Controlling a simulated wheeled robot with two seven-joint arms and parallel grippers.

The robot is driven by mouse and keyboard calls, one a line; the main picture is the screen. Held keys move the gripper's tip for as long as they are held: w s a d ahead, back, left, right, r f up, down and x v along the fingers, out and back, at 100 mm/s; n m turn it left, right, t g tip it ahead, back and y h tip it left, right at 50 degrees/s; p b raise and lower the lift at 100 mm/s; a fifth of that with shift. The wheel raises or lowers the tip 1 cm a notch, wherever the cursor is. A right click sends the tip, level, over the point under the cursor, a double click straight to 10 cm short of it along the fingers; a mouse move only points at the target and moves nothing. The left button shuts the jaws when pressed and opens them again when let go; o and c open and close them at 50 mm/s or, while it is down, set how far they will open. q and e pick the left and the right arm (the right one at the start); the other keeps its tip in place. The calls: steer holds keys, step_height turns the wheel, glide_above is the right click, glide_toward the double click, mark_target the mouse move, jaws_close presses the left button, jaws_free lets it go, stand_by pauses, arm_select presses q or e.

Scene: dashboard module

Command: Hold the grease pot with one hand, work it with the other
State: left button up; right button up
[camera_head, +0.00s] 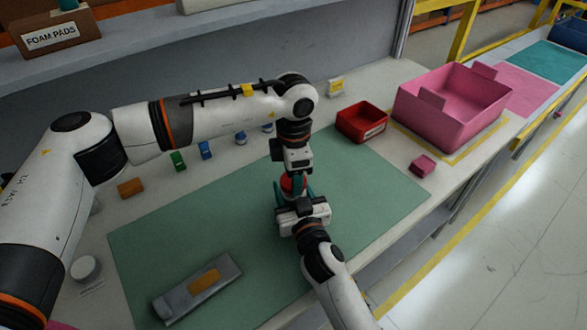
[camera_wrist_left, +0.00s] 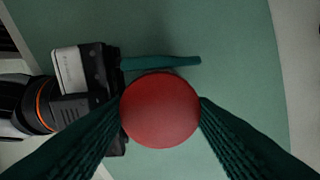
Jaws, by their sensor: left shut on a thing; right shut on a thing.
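The grease pot (camera_head: 288,185) is mostly hidden between my two grippers over the green mat (camera_head: 370,205). In the left wrist view its round red top (camera_wrist_left: 160,110) faces the camera. My left gripper (camera_head: 293,180) comes down from above, and its teal fingers are shut on the red top from both sides. My right gripper (camera_head: 294,193) reaches in from the near side and is shut on the pot lower down. One of its teal fingers (camera_wrist_left: 165,62) shows beside the pot; the other is hidden. I cannot tell whether the pot touches the mat.
A grey module with an orange label (camera_head: 197,288) lies on the mat at the near left. A red bin (camera_head: 361,122), a pink crate (camera_head: 450,112) and a small pink block (camera_head: 422,166) stand to the right. Small blue and green items (camera_head: 178,161) line the back. The mat's right side is clear.

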arm_select(q)
steer(key=shift+f, duration=0.6)
stand_by(0.5)
arm_select(e)
jaws_close()
arm_select(q)
steer(key=m, duration=0.3)
steer(key=shift+m, duration=0.3)
steer(key=m, duration=1)
steer(key=shift+m, duration=0.3)
steer(key=m, duration=1)
steer(key=shift+m, duration=0.4)
steer(key=m, duration=0.3)
steer(key=shift+m, duration=0.3)
steer(key=o, duration=1)
